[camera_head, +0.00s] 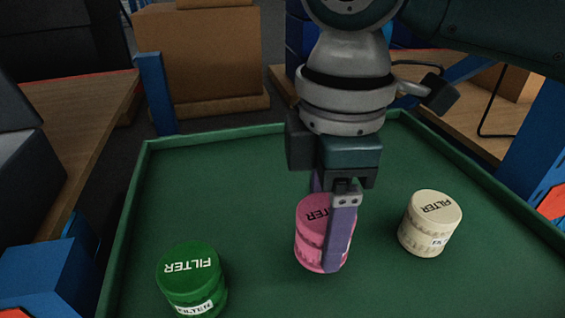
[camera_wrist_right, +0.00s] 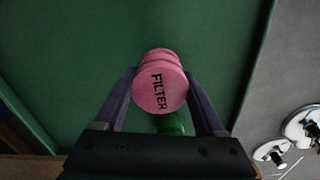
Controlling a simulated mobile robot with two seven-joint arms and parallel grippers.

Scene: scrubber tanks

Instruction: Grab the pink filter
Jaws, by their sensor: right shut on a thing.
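The pink filter (camera_head: 310,232) is a short ribbed cylinder with a dark FILTER label on its top. It stands upright on the green tray in the head view, partly covered by a finger of my right gripper (camera_head: 335,235). In the right wrist view the pink filter (camera_wrist_right: 158,82) sits between the two purple fingers of my right gripper (camera_wrist_right: 160,95). The right gripper is shut on the pink filter from above. I cannot tell whether the filter is lifted off the tray. My left gripper is not in view.
A green filter (camera_head: 190,275) stands front left on the green tray (camera_head: 142,200), and a cream filter (camera_head: 430,222) stands to the right of the pink one. The tray has a raised rim. Cardboard boxes (camera_head: 200,55) stand behind it. The tray's back left is clear.

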